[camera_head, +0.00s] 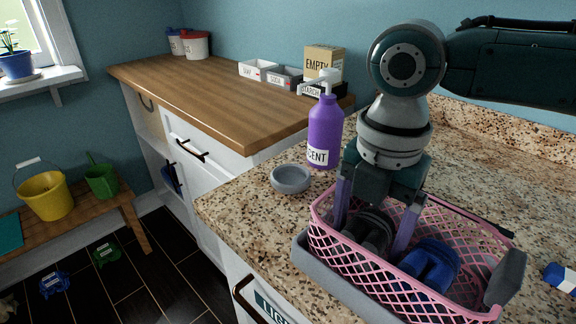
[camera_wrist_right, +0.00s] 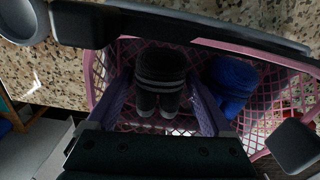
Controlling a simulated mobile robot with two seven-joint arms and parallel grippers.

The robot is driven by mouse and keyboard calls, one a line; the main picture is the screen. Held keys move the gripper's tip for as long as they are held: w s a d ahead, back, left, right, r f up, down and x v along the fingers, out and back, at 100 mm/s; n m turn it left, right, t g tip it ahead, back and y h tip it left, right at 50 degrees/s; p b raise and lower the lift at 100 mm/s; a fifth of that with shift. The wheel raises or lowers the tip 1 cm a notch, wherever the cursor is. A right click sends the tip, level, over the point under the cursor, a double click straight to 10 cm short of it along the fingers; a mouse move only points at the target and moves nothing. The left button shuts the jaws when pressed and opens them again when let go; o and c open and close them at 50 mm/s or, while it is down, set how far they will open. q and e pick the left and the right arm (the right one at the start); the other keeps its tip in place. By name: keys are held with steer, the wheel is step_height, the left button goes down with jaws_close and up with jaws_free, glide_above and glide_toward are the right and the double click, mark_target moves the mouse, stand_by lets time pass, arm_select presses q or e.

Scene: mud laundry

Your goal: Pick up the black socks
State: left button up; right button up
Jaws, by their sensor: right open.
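The black socks (camera_head: 371,236) lie in the left part of a pink mesh basket (camera_head: 381,281) on the granite counter. In the right wrist view the black socks (camera_wrist_right: 160,85) show two grey stripes and light grey tips. My right gripper (camera_head: 374,236) reaches down into the basket. Its purple fingers are open, one on each side of the socks; I cannot tell if they touch. In the right wrist view the right gripper (camera_wrist_right: 162,112) also straddles the socks. A pair of blue socks (camera_head: 428,266) lies to the right in the basket. My left gripper is not in view.
A purple pump bottle (camera_head: 325,130) and a grey bowl (camera_head: 291,179) stand left of the basket. A blue object (camera_head: 562,278) lies at the right edge. The basket's walls and dark-grey handles closely surround the gripper. The wooden counter (camera_head: 200,91) is mostly clear.

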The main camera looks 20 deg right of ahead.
steer(key=c, duration=1.2)
steer(key=shift+o, duration=0.2)
